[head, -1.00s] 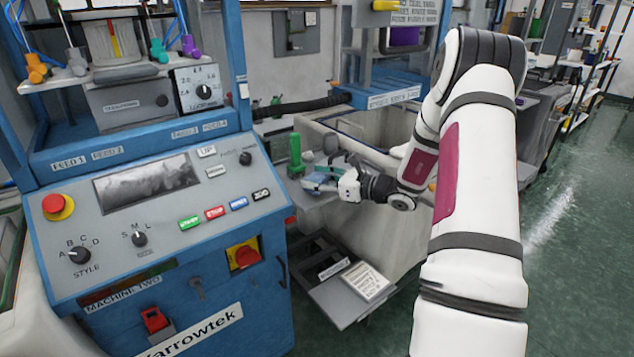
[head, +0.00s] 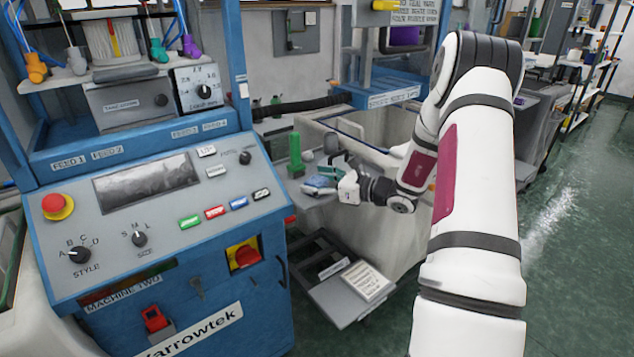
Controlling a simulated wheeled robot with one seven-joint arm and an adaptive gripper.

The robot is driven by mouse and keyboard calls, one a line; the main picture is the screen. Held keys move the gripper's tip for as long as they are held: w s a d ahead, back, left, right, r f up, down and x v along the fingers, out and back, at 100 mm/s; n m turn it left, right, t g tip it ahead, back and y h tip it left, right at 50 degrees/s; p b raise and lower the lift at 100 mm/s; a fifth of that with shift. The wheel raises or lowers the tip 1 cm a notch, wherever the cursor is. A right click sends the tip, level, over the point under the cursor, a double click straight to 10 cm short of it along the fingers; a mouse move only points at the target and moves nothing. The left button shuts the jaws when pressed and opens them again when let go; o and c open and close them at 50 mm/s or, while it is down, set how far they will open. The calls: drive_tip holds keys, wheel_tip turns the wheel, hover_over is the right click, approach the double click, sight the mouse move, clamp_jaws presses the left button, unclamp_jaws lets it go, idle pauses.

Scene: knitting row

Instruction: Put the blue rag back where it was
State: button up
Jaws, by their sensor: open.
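In the head view, the blue rag (head: 318,181) is a small blue shape on the grey shelf beside the machine. My gripper (head: 325,184) is right at the rag, reaching in from the right. Its jaws are open, with fingers around or just over the rag; I cannot tell whether they touch it. The fingers hide part of the rag.
A green bottle-like object (head: 295,155) stands on the shelf just behind the rag. A pale bin (head: 385,235) is under and behind my forearm. The blue knitting machine (head: 190,280) fills the left. A lower tray (head: 345,300) holds a printed card. Green floor is clear at right.

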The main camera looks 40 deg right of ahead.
drive_tip(key=v, duration=1.1)
drive_tip(key=s+a+r+n+g+y, duration=0.1)
drive_tip(key=s+a+r+n+g, duration=0.3)
drive_tip(key=a, duration=0.5)
drive_tip(key=s+a+r+n+g+y, duration=0.1)
drive_tip(key=s+a+r+n+g, duration=0.15)
drive_tip(key=a+n, duration=0.45)
drive_tip(key=s+a+r+n+g+y, duration=0.15)
drive_tip(key=a+r+n+g, duration=0.3)
drive_tip(key=a, duration=0.55)
drive_tip(key=s+a+r+n+g+h, duration=0.1)
drive_tip(key=s+a+n+g+h, duration=0.1)
drive_tip(key=s+a+n, duration=0.3)
drive_tip(key=s+a+n+g+h, duration=0.1)
drive_tip(key=s+n+h, duration=0.2)
drive_tip(key=s, duration=0.4)
drive_tip(key=s+d+r+n+t+h, duration=0.1)
drive_tip(key=s+d+n+t+h, duration=0.1)
drive_tip(key=s+n+h, duration=0.3)
drive_tip(key=shift+s+d+n, duration=0.7)
drive_tip(key=shift+s+n, duration=0.55)
drive_tip(key=shift+s, duration=0.2)
drive_tip(key=shift+r, duration=0.15)
